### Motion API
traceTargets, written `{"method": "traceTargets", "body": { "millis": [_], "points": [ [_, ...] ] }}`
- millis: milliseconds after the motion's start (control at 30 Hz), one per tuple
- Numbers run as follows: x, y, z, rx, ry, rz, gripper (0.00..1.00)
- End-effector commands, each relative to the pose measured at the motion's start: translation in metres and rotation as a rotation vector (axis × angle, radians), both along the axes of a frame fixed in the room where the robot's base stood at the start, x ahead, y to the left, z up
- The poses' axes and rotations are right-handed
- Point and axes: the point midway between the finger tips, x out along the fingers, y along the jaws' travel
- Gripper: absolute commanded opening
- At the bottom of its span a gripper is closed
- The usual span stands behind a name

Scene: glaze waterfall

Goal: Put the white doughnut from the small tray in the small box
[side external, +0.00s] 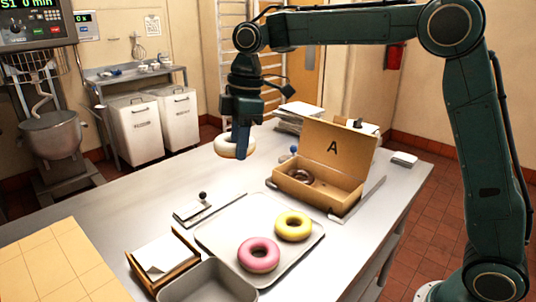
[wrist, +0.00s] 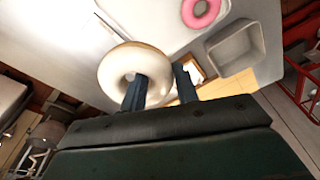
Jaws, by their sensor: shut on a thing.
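The white doughnut (side external: 233,150) is held in the air by my gripper (side external: 240,145), well above the table and left of the box. In the wrist view the white doughnut (wrist: 128,70) has one finger of my gripper (wrist: 160,86) in its hole and the other outside its ring. The small box (side external: 318,190) is cardboard, with its lid up and marked A. A dark brown doughnut (side external: 299,177) lies inside it at the left. The small tray (side external: 222,233) holds a pink doughnut (side external: 258,254) and a yellow doughnut (side external: 293,225); the pink one (wrist: 200,12) also shows in the wrist view.
An empty grey bin (side external: 207,282) and a wooden box with white papers (side external: 158,254) stand at the table's front. Stacked white boxes (side external: 300,110) stand behind the cardboard box.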

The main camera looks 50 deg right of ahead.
Motion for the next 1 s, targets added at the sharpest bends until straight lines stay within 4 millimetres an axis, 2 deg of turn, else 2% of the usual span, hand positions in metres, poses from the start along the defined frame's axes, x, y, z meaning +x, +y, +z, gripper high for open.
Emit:
{"method": "traceTargets", "body": {
  "millis": [100, 467, 800, 1000],
  "points": [
    [0.001, -0.028, 0.001, 0.000, -0.001, -0.258, 0.08],
    [-0.007, -0.110, 0.001, -0.002, 0.001, -1.015, 0.08],
    [-0.032, -0.183, 0.001, -0.002, 0.004, -1.687, 0.08],
    [-0.051, -0.217, 0.001, -0.001, 0.007, -2.028, 0.08]
  ]
}}
